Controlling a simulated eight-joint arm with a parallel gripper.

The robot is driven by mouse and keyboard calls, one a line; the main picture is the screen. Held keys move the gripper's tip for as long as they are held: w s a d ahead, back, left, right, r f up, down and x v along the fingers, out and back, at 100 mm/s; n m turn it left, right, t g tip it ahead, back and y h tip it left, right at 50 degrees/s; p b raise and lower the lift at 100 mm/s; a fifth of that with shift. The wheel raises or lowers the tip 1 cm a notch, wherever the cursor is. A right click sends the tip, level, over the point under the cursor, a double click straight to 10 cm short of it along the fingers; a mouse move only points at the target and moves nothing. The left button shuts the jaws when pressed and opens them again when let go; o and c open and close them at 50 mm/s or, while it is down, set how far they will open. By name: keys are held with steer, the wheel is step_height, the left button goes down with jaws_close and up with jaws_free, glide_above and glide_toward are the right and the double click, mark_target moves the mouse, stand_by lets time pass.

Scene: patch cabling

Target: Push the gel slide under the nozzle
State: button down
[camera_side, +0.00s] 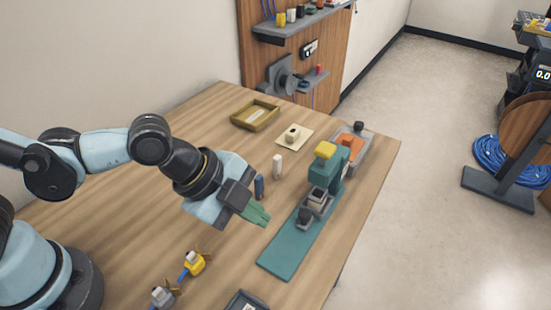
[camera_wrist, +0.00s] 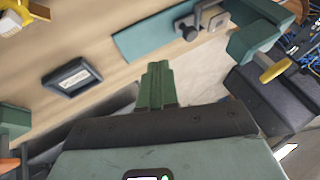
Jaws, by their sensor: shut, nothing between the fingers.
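A teal station stands on the table, with a long flat base (camera_side: 284,252), an upright arm (camera_side: 341,166) and a yellow cap (camera_side: 325,150). What looks like the gel slide (camera_side: 318,200), a grey block with a dark knob (camera_side: 304,216) at its near end, sits on the base close to the upright arm. The knob also shows in the wrist view (camera_wrist: 188,29). I cannot make out the nozzle tip. My gripper (camera_side: 258,215) is shut and empty, left of the base and apart from the slide. Its green fingers show in the wrist view (camera_wrist: 157,82).
A dark blue cylinder (camera_side: 259,186) and a white one (camera_side: 278,166) stand near my gripper. Yellow (camera_side: 194,263) and grey (camera_side: 162,297) connectors lie at the front left. A dark tray (camera_wrist: 72,77) lies at the front edge. A wooden tray (camera_side: 246,124) is farther back.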

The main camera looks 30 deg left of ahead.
steer(key=a+r+n+t+y, duration=0.1)
steer(key=a+r+n+y, duration=0.1)
steer(key=a+n, duration=0.7)
steer(key=w+a+r+n+t+y, duration=0.1)
steer(key=a+r+n+y, duration=0.2)
steer(key=a+n, duration=0.6)
steer(key=a, duration=0.4)
steer(key=shift+w+a+r+n+t, duration=0.2)
steer(key=shift+w+a+n+t, duration=0.1)
steer(key=shift+a+n, duration=0.1)
